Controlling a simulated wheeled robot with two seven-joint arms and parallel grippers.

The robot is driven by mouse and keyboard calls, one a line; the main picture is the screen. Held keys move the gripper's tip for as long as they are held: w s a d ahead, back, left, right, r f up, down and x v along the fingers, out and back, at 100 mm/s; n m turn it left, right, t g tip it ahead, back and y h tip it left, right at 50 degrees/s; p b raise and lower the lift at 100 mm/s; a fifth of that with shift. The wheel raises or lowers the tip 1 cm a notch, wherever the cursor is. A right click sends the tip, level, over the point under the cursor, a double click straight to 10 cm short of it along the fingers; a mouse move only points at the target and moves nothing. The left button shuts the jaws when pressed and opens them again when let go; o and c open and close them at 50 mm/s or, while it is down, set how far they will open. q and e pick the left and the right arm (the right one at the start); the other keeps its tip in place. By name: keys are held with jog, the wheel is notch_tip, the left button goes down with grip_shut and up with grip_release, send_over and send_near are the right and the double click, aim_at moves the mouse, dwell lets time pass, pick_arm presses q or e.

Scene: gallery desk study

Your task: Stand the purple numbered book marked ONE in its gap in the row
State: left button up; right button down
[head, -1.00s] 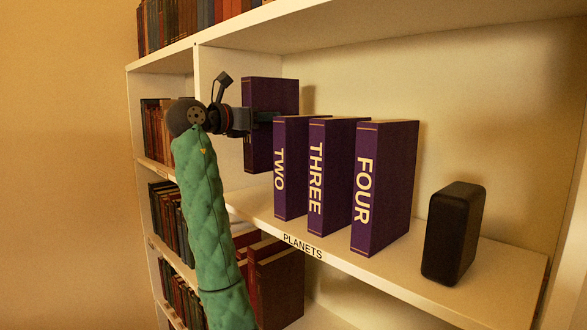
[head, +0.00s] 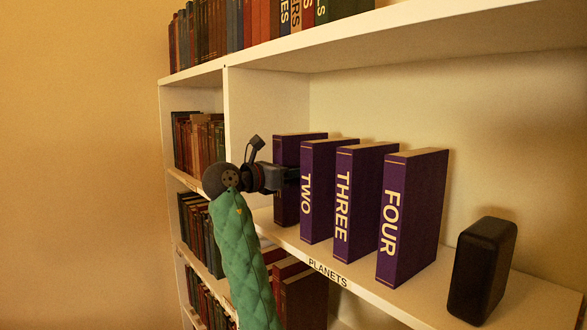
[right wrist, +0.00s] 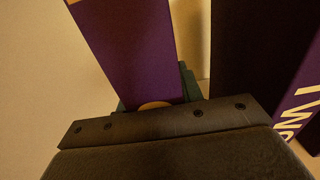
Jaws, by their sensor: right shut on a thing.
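The purple book ONE (head: 286,208) is upright at the left end of the row, left of the book TWO (head: 317,215), its top nearly level with TWO's. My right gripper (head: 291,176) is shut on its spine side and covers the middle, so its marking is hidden. I cannot tell whether its base touches the shelf (head: 262,222). In the right wrist view the held book (right wrist: 128,50) leans in the picture, with TWO (right wrist: 300,105) to its right and a gap between. My left gripper is not in view.
The books THREE (head: 357,205) and FOUR (head: 412,218) stand to the right of TWO. A black speaker-like box (head: 483,270) stands farther right. A white upright panel (head: 240,130) bounds the bay at left. A PLANETS label (head: 328,272) is on the shelf edge.

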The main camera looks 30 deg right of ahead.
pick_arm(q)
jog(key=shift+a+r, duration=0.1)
pick_arm(e)
jog(key=shift+a+f, duration=0.1)
jog(key=shift+a, duration=0.05)
jog(key=shift+f, duration=0.15)
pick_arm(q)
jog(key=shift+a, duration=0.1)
pick_arm(e)
jog(key=c, duration=0.9)
grip_release()
jog(key=shift+s, duration=0.1)
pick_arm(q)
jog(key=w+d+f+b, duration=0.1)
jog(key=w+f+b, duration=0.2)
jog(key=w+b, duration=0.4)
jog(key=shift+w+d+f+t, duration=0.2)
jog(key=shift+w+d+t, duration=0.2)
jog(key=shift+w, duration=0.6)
pick_arm(e)
jog(key=a, duration=1.2)
jog(key=shift+s, duration=0.4)
